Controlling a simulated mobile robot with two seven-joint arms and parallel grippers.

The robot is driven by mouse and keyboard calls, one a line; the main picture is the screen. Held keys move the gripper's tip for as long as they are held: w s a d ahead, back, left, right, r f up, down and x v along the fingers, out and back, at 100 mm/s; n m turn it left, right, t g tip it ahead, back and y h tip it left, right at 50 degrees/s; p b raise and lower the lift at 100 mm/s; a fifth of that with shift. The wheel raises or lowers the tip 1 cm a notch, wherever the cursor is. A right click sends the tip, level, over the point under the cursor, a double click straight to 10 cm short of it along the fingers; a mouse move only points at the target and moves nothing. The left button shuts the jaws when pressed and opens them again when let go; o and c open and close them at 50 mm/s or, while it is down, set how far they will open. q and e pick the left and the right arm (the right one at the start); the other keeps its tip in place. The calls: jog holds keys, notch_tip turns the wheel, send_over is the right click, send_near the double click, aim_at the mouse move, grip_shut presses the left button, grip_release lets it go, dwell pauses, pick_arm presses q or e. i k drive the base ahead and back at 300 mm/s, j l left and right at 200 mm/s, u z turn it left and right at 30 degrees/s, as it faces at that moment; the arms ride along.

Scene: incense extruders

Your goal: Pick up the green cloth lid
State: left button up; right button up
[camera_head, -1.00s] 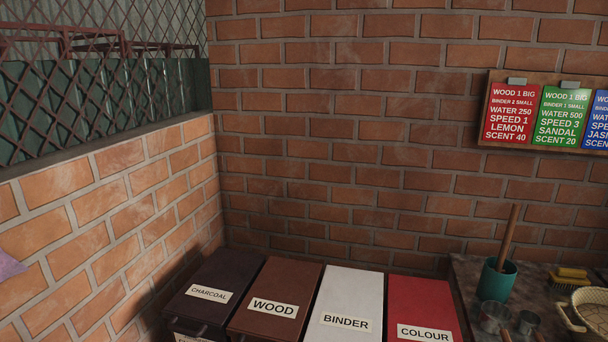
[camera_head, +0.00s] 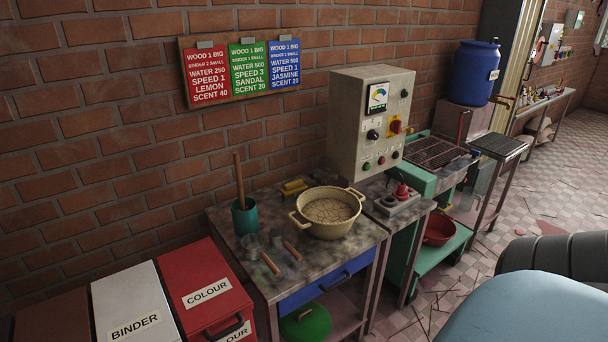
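A round green lid-like thing (camera_head: 306,324) sits low in the head view, on the shelf under the worktable. It is dark green and domed, and its lower edge is cut off by the bottom of the picture. I cannot tell whether it is cloth or what it rests on. Neither of my grippers is in view.
The worktable (camera_head: 222,222) bears a cream pot (camera_head: 328,228), a teal cup (camera_head: 245,217) with a stick, and small scoops. A red COLOUR bin (camera_head: 205,275) stands left of it. A large light-blue rounded body (camera_head: 535,310) fills the lower right. Tiled floor shows at right.

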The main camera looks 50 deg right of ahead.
aim_at(312, 322)
jog(key=z, duration=1.55)
jog(key=l+u, duration=0.2)
jog(key=l, duration=0.2)
jog(key=k+l+u, duration=0.2)
jog(key=l, duration=0.2)
jog(key=l+u, duration=0.25)
jog(key=l, duration=0.15)
